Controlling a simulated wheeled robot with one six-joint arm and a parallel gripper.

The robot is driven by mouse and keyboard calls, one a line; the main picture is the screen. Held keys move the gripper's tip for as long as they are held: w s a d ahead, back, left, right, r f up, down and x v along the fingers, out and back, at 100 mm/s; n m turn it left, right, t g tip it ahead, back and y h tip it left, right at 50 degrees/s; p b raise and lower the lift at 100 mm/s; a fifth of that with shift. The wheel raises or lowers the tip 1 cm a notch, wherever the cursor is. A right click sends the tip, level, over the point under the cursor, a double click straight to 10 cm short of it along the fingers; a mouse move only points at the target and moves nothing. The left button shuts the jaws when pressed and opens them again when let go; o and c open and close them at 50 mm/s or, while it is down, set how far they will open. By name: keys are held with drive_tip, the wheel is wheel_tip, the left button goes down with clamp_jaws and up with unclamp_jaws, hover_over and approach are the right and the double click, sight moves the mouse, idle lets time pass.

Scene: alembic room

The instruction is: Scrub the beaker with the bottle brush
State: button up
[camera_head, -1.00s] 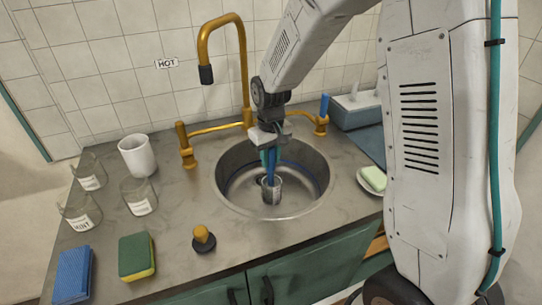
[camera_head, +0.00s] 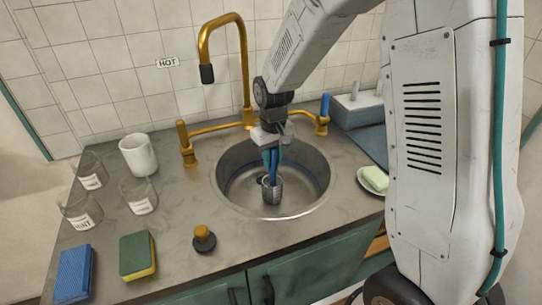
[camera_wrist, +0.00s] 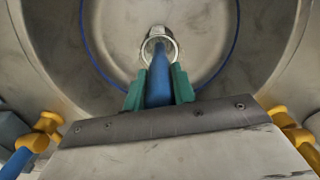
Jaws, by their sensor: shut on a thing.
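A small beaker (camera_head: 271,190) stands in the round metal sink (camera_head: 232,202). My gripper (camera_head: 272,152) is above it, pointing down, shut on the blue handle of the bottle brush (camera_head: 273,164). In the wrist view the green fingertips (camera_wrist: 158,88) lie on both sides of the blue brush handle (camera_wrist: 159,78). The handle runs down to the mouth of the beaker (camera_wrist: 168,45). The lower end of the brush is hidden at the beaker; its bristles cannot be made out.
A brass faucet (camera_head: 247,75) arches behind the sink. Left on the counter are a white mug (camera_head: 139,155), several glass beakers (camera_head: 138,196), a blue sponge (camera_head: 74,274), a green-yellow sponge (camera_head: 137,256) and a plug (camera_head: 203,238). A soap dish (camera_head: 364,185) lies right of the sink.

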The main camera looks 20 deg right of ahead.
drive_tip(key=shift+w+d, duration=0.35)
drive_tip(key=shift+w+a, duration=0.15)
drive_tip(key=shift+a, duration=0.4)
drive_tip(key=shift+s+d+f, duration=0.1)
drive_tip(key=shift+s+d, duration=0.05)
drive_tip(key=shift+s, duration=0.4)
drive_tip(key=shift+w+d, duration=0.4)
drive_tip(key=shift+w+a, duration=0.15)
drive_tip(key=shift+a, duration=0.4)
drive_tip(key=shift+s+d, duration=0.15)
drive_tip(key=shift+s, duration=0.4)
drive_tip(key=shift+r, duration=0.2)
